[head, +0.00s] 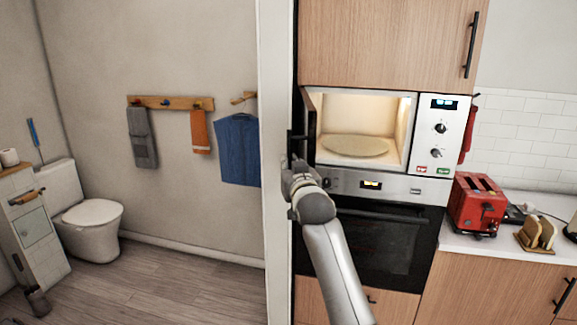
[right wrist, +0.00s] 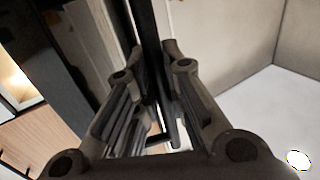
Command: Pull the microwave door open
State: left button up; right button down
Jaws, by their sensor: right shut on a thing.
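The microwave (head: 449,108) is built into the wooden cabinet wall, with its knobs and a blue display on the right. Its cavity is lit and open to view, with a round turntable plate (head: 355,146) inside. The door (head: 311,118) stands swung out on the left side, seen almost edge-on. My right gripper (head: 297,166) is at the door's outer side. In the right wrist view, its fingers (right wrist: 158,95) are closed around a dark bar, the door handle (right wrist: 151,32). The gripper hides part of the handle. My left gripper is not in view.
A white wall edge (head: 275,200) stands close left of the gripper. The oven (head: 390,245) is below the microwave. A red toaster (head: 477,203) and a toast rack (head: 538,235) are on the counter at right. Open floor (head: 175,285) lies left, beyond the wall.

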jog(key=shift+d+r, duration=0.15)
jog(key=shift+r, duration=0.15)
jog(key=c, duration=1.8)
grip_release()
jog(key=shift+o, duration=0.2)
jog(key=shift+w+f, duration=0.1)
jog(key=shift+f, duration=0.05)
jog(key=s+d, duration=0.2)
jog(key=s, duration=0.9)
jog(key=shift+s, duration=0.4)
jog(key=shift+f, duration=0.1)
